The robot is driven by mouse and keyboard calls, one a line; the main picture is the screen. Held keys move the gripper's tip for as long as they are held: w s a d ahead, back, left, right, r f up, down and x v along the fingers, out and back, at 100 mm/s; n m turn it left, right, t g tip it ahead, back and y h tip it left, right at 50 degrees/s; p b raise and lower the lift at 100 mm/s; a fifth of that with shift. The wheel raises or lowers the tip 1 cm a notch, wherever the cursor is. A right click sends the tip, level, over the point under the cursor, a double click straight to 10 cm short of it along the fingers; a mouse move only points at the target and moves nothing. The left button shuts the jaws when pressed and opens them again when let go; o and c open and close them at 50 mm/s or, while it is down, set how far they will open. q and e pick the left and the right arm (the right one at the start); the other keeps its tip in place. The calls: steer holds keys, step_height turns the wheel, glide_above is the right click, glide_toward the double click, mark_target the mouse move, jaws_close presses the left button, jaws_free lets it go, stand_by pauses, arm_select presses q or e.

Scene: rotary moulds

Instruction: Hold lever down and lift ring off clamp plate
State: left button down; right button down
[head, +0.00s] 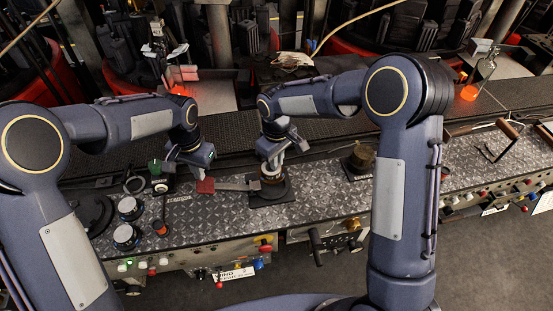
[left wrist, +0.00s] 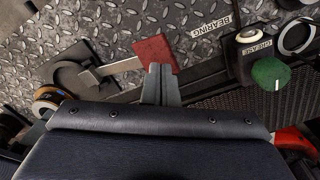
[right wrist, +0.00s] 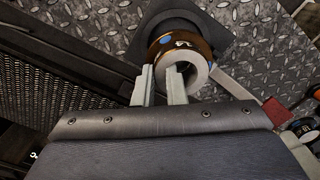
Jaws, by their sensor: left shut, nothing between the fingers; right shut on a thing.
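The lever is a grey bar (head: 236,186) with a red handle (head: 205,186); the handle also shows in the left wrist view (left wrist: 154,51). My left gripper (left wrist: 161,70) is shut and empty, its fingertips at the handle's edge. The bar leads to the dark clamp plate (head: 270,197). A bronze-brown ring with a pale inner wall (right wrist: 205,48) is at the plate. My right gripper (right wrist: 161,72) is shut on the ring's wall, one finger inside the hole and one outside. I cannot tell whether the ring touches the plate; the gripper partly hides it.
The diamond-plate bench (head: 325,198) carries dials (head: 126,236) at left and a brass fitting (head: 362,156) at right. A green knob (left wrist: 268,72) and a grease container (left wrist: 256,42) stand near my left gripper. Several controls line the bench front.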

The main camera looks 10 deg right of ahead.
arm_select(q)
steer(key=s+a+r, duration=0.3)
steer(key=a+r, duration=0.1)
steer(key=r, duration=0.1)
stand_by(0.4)
arm_select(e)
steer(key=shift+r, duration=0.1)
stand_by(0.4)
